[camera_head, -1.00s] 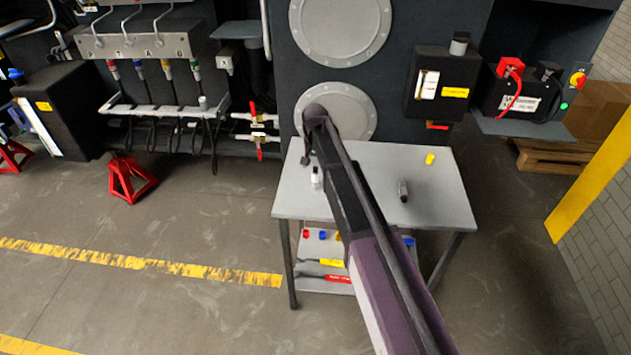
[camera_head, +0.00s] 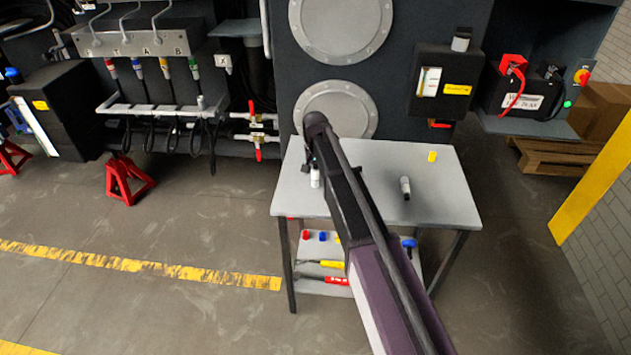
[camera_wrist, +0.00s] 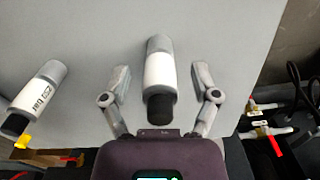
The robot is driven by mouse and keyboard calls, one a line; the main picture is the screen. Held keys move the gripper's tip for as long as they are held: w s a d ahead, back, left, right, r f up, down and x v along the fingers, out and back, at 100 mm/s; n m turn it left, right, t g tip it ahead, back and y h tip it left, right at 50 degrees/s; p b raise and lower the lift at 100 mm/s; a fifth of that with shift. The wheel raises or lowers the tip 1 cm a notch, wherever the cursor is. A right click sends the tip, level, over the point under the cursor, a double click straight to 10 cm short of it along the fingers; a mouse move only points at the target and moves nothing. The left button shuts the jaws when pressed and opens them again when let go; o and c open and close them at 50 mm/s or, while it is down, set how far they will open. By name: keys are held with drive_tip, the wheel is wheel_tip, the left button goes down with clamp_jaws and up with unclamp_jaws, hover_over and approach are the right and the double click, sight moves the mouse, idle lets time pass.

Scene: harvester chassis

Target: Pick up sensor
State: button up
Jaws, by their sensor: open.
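A sensor-like cylinder with a white body, grey end and black end (camera_wrist: 159,70) lies between the fingers of my gripper (camera_wrist: 161,76) in the wrist view. The fingers are open, with a gap on each side of it. It shows in the head view (camera_head: 316,178) near the table's left side, partly hidden by my arm. A second similar cylinder, marked with a "bar" label (camera_wrist: 40,96), stands at the left in the wrist view and on the table's right half in the head view (camera_head: 405,188). I cannot tell which one is the sensor meant.
A lower shelf (camera_head: 312,247) holds tools and coloured caps. The dark chassis (camera_head: 400,30) rises behind. Red-handled valves (camera_head: 256,135) are left of the table.

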drive_tip(key=shift+f, duration=0.5)
clamp_jaws()
idle(0.3)
